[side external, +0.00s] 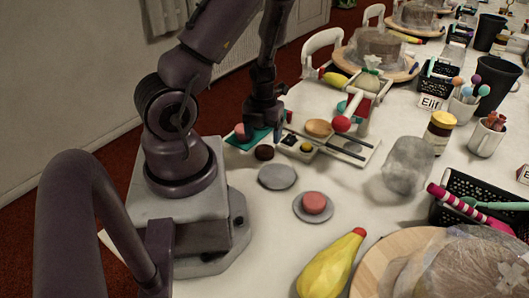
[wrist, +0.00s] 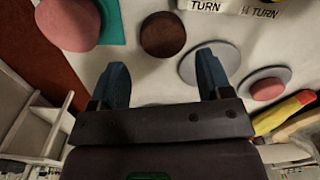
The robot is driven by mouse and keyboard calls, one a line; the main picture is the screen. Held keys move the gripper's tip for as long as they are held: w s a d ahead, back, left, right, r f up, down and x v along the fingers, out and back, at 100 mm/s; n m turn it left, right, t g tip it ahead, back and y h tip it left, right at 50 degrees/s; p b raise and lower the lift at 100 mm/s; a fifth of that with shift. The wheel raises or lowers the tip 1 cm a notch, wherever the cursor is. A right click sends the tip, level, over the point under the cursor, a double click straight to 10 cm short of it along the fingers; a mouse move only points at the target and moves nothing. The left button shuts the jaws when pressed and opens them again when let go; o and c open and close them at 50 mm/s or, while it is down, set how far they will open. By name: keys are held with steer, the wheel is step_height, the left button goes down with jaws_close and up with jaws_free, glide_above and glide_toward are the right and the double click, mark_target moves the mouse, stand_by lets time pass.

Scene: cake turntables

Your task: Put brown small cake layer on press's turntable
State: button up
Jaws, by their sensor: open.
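The brown small cake layer (side external: 264,152) lies on the white table beside the teal mat. In the wrist view it is a dark brown disc (wrist: 163,34) beyond my fingertips, apart from them. My gripper (wrist: 160,75) is open with nothing between its two fingers. In the side view my gripper (side external: 264,122) hangs above and behind the brown layer, near the teal mat. The press, with a red ball handle (side external: 342,124), stands to the right on a pale base. An orange-tan disc (side external: 318,128) sits on that base; I cannot tell whether it is the turntable.
A bare grey disc (side external: 277,176) lies in front of the brown layer. Another grey disc (side external: 300,212) carries a pink layer (side external: 314,202). A second pink layer (wrist: 68,22) is at the teal mat (wrist: 112,22). A clear wrapped object (side external: 408,165) stands right.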

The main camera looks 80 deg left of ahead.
mark_target(264, 150)
steer(key=shift+d+f, duration=0.2)
steer(key=shift+f, duration=2.5)
steer(key=shift+c, duration=0.3)
steer(key=c, duration=0.7)
steer(key=shift+r, duration=0.1)
